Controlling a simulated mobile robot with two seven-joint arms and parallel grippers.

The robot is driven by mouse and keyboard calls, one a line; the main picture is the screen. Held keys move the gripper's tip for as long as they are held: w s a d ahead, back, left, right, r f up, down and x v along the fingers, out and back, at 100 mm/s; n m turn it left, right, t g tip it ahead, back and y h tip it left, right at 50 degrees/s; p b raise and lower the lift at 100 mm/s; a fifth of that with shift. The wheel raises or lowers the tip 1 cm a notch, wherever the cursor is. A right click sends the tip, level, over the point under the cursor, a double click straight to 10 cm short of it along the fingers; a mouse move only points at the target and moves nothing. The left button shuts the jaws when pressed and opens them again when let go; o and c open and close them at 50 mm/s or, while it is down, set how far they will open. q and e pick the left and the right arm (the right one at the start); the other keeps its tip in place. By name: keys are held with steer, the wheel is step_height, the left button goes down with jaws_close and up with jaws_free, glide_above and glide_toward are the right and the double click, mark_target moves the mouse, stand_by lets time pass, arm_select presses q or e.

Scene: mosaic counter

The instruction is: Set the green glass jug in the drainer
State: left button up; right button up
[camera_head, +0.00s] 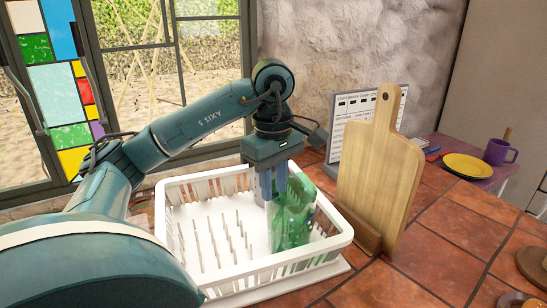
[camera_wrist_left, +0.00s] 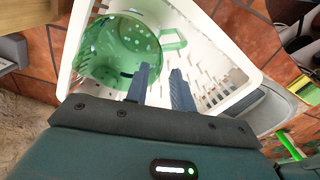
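The green glass jug (camera_head: 292,218) stands inside the white drainer (camera_head: 335,238), at its right end, and looks upright. In the left wrist view, the jug (camera_wrist_left: 112,50) shows its round body and its handle, which points right in the picture. My left gripper (camera_head: 274,196) is above the drainer, right by the jug, pointing down. In the left wrist view, its two fingers (camera_wrist_left: 160,72) are apart with nothing seen between them; the jug's handle lies just beyond the tips. Contact with the jug cannot be told. My right gripper is not in view.
Rows of pegs (camera_head: 222,240) fill the drainer's left part. A wooden cutting board (camera_head: 380,170) stands close on the right, before a printed panel (camera_head: 345,115). A yellow plate (camera_head: 467,166) and purple mug (camera_head: 499,152) are farther right.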

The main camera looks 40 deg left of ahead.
arm_select(q)
step_height(320, 180, up, 5)
steer(key=shift+f+p, duration=0.1)
steer(key=shift+p, duration=1)
steer(key=shift+r, duration=0.35)
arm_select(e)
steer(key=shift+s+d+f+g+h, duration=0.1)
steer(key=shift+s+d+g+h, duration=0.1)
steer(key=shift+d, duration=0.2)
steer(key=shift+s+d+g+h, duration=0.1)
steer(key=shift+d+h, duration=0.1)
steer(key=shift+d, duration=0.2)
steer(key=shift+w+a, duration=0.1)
arm_select(q)
steer(key=shift+s, duration=0.1)
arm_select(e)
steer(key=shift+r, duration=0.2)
